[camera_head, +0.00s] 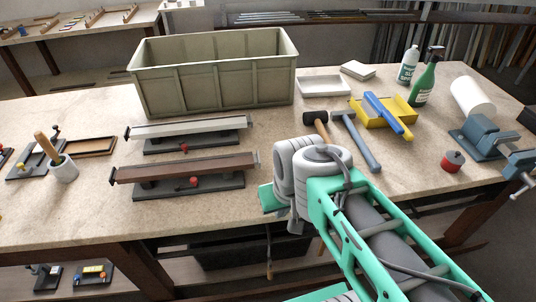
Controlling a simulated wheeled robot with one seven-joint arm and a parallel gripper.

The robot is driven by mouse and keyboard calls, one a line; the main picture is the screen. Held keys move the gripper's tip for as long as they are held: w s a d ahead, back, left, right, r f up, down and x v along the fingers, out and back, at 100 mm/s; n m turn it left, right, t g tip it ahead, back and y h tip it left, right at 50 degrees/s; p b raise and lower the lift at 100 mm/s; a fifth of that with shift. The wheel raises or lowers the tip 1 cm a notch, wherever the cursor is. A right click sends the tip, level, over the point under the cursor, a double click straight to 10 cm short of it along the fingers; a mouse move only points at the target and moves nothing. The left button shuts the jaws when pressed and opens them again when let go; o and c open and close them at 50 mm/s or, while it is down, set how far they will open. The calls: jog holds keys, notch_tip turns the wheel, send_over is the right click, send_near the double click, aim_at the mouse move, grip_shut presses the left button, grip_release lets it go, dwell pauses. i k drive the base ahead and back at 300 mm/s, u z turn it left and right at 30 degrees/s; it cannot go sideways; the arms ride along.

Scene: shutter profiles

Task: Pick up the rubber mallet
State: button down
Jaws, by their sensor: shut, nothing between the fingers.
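The rubber mallet (316,117) lies on the workbench right of centre, with a black head toward the back and a wooden handle toward me. The lower end of its handle is hidden behind my wrist. My gripper (271,200) is partly in view at the bench's front edge, left of my wrist and nearer to me than the mallet. It is shut and empty, apart from the mallet. Its fingertips are mostly hidden by the arm.
A grey-blue hammer (358,140) lies close right of the mallet. Beyond it are a yellow tray (372,119) with a blue-handled tool, and bottles (424,84). A large bin (213,75) stands behind left. Two profile fixtures (187,167) lie left of my gripper.

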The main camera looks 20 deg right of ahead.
aim_at(317, 118)
jog(key=u, duration=0.9)
jog(key=k, duration=0.8)
jog(key=z, duration=0.7)
jog(key=i, duration=1)
jog(key=u, duration=0.05)
